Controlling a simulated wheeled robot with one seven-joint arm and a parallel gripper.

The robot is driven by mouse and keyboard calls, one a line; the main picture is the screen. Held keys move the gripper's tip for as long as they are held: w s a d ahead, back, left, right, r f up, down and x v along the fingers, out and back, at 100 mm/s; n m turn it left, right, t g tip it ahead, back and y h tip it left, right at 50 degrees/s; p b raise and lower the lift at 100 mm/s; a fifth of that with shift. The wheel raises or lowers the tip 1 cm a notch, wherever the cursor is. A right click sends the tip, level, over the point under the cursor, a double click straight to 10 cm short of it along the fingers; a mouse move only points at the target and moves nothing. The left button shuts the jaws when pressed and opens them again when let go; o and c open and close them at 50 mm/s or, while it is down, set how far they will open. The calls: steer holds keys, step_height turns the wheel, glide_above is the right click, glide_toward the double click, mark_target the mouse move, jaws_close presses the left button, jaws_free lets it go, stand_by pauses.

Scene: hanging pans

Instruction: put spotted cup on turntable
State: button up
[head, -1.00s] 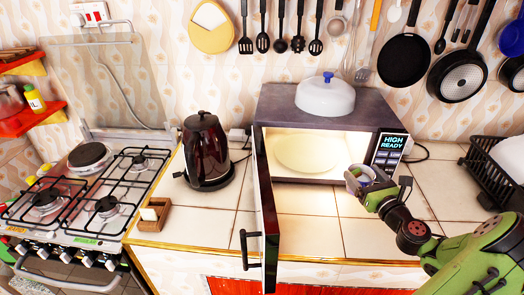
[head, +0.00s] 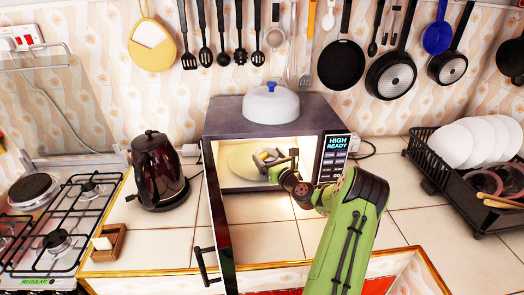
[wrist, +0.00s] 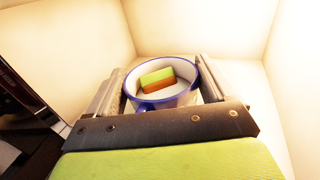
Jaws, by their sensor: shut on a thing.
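A white cup with a blue rim (wrist: 163,98) sits between my gripper's fingers in the wrist view; its spots cannot be made out. A green and brown block (wrist: 158,80) lies inside it. My gripper (head: 274,161) is shut on the cup, inside the open microwave. The cup (head: 266,156) is small and partly hidden in the head view. The pale round turntable (head: 240,162) shows behind and left of the gripper. The cup appears over the turntable's right part; I cannot tell whether they touch.
The microwave (head: 225,117) stands on the counter with its door (head: 217,225) swung open toward the front left. A white lid (head: 270,105) sits on top. A dark kettle (head: 157,172) is on the left and a black dish rack (head: 430,165) on the right.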

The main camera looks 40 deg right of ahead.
mark_target(263, 150)
steer(key=x, duration=0.5)
steer(key=shift+d+f, duration=0.1)
steer(key=shift+f, duration=0.05)
steer(key=shift+b, duration=0.3)
steer(key=o, duration=1.1)
steer(key=shift+f, duration=0.1)
steer(key=shift+s, duration=0.2)
steer(key=v, duration=1.1)
steer(key=shift+s+a, duration=0.35)
